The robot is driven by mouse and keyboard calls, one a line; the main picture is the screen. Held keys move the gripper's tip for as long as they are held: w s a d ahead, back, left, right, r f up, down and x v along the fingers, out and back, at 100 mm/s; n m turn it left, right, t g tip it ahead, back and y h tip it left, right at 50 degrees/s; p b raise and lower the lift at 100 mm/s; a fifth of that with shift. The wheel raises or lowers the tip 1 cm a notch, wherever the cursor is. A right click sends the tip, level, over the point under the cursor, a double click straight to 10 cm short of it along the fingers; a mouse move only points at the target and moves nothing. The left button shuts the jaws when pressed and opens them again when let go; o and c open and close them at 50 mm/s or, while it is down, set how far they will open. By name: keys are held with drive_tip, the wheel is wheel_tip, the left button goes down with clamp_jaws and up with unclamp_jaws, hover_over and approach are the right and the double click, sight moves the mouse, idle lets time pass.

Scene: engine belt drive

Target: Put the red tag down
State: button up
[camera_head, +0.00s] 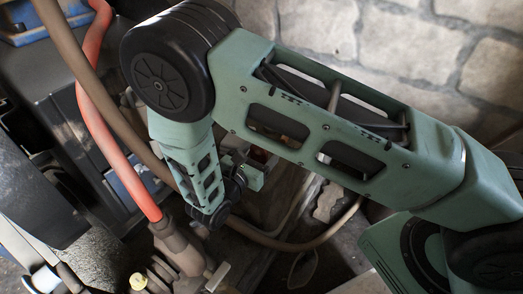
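My green and black arm crosses the head view from the lower right to the upper left, then bends down to the wrist. The end of the arm with my gripper (250,178) is small and partly hidden at the wrist, left of the middle. I cannot make out its fingertips or whether it holds anything. I cannot clearly identify the red tag. A small reddish-brown patch shows just behind the wrist under my forearm, too small and covered to name.
A thick orange-red hose (97,125) and a brown hose (75,60) run down the left side among dark engine parts. Another brown hose (290,245) curves below the wrist. A small yellow cap (138,281) is at the bottom left. A stone wall (410,45) stands behind.

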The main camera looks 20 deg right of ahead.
drive_tip(key=shift+r, duration=0.1)
drive_tip(key=shift+s+a+r, duration=0.1)
drive_tip(key=shift+a, duration=0.1)
drive_tip(key=p+v, duration=0.3)
drive_tip(key=v, duration=0.8)
drive_tip(key=s+d+r+m+g+y, duration=0.2)
drive_tip(key=s+r+m+g+y, duration=0.8)
drive_tip(key=s+r+m+y, duration=0.5)
drive_tip(key=shift+s+d+r+m+y, duration=0.3)
drive_tip(key=shift+s+r+m, duration=0.7)
drive_tip(key=shift+s+r, duration=0.35)
drive_tip(key=shift+w+r, duration=0.1)
drive_tip(key=shift+r, duration=0.1)
wheel_tip(320, 180, up, 34)
drive_tip(key=p, duration=3.3)
drive_tip(key=shift+f+p, duration=0.25)
drive_tip(key=shift+p, duration=0.05)
